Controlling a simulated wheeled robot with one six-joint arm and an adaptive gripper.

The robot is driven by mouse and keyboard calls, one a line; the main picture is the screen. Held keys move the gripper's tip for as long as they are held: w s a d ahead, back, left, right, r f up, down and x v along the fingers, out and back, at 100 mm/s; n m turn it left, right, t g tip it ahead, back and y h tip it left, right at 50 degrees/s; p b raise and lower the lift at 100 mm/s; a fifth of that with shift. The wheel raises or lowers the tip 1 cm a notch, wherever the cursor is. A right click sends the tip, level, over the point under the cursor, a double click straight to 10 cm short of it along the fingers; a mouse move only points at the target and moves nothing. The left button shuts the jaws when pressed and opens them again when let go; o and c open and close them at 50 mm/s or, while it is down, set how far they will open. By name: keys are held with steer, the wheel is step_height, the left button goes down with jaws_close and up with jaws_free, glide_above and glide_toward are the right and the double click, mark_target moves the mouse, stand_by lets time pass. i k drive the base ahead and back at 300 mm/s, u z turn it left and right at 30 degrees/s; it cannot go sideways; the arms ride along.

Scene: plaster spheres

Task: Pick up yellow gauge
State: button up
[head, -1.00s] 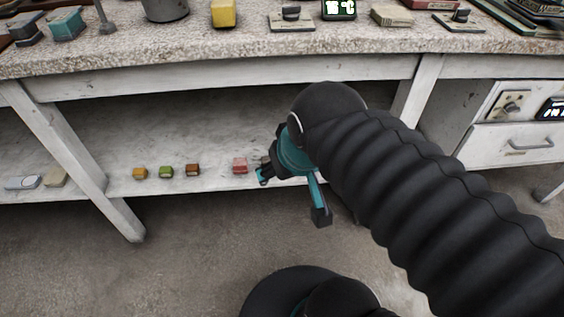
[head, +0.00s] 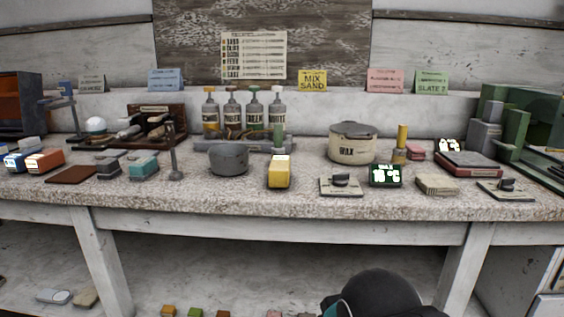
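A yellow block-shaped item (head: 279,172) with a pale top stands near the front edge of the bench, just left of centre; it looks like the yellow gauge, though its markings are too small to read. My arm's black rounded end (head: 375,294) shows at the bottom, below the bench top and right of the yellow item. Only a teal sliver of my gripper shows beside it; the fingers are cut off by the frame's lower edge. The yellow item stands clear of my arm.
A grey pot (head: 228,160) stands left of the yellow item, and a dial plate (head: 341,186) lies to its right. Bottles in a rack (head: 240,146) are behind it. A lidded pot (head: 352,144) and a yellow cylinder (head: 402,138) stand further right. Small blocks line the lower shelf.

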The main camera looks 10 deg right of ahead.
mark_target(280, 170)
steer(key=z, duration=2.75)
steer(key=k, duration=0.95)
steer(key=u, duration=1.1)
steer(key=i, duration=0.5)
